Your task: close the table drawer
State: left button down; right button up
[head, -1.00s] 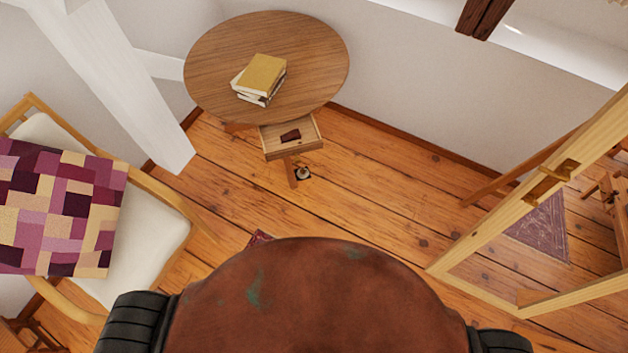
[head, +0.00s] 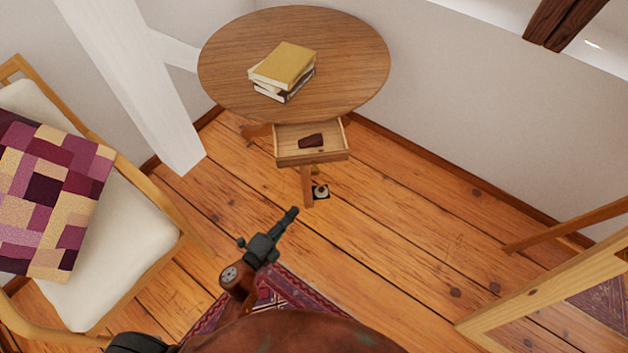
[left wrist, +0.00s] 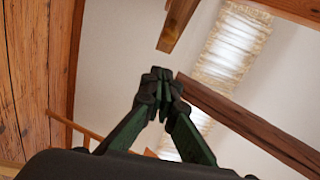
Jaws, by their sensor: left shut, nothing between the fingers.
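The round wooden table (head: 350,60) stands against the wall in the head view. Its drawer (head: 312,158) hangs open under the top, pulled out toward me, with a small dark brown object (head: 311,141) inside. My left gripper (head: 292,213) is below and a little left of the drawer in the picture, apart from it. Its fingers are shut and empty, and they also show shut in the left wrist view (left wrist: 160,75). The left wrist view shows no table or drawer. My right gripper is not in view.
A stack of books (head: 283,70) lies on the tabletop. A chair (head: 125,240) with a patchwork cushion (head: 50,195) stands at left, beside a white timber post (head: 135,85). A wooden frame (head: 540,285) stands at right. A patterned rug (head: 290,288) lies near me.

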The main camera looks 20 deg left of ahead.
pick_arm(q)
jog(key=r, duration=0.1)
jog(key=m+b, duration=0.1)
send_near(318, 172)
jog(key=w+d, duration=0.1)
jog(key=d, duration=0.3)
jog(key=shift+w+a+b, duration=0.15)
jog(key=shift+w+a, duration=0.2)
jog(key=shift+w, duration=0.4)
jog(key=shift+w+a+b, duration=0.1)
jog(key=shift+w+a, duration=0.2)
jog(key=shift+w, duration=0.45)
jog(key=shift+w+a+b, duration=0.15)
jog(key=shift+w+a, duration=0.2)
jog(key=shift+w, duration=0.4)
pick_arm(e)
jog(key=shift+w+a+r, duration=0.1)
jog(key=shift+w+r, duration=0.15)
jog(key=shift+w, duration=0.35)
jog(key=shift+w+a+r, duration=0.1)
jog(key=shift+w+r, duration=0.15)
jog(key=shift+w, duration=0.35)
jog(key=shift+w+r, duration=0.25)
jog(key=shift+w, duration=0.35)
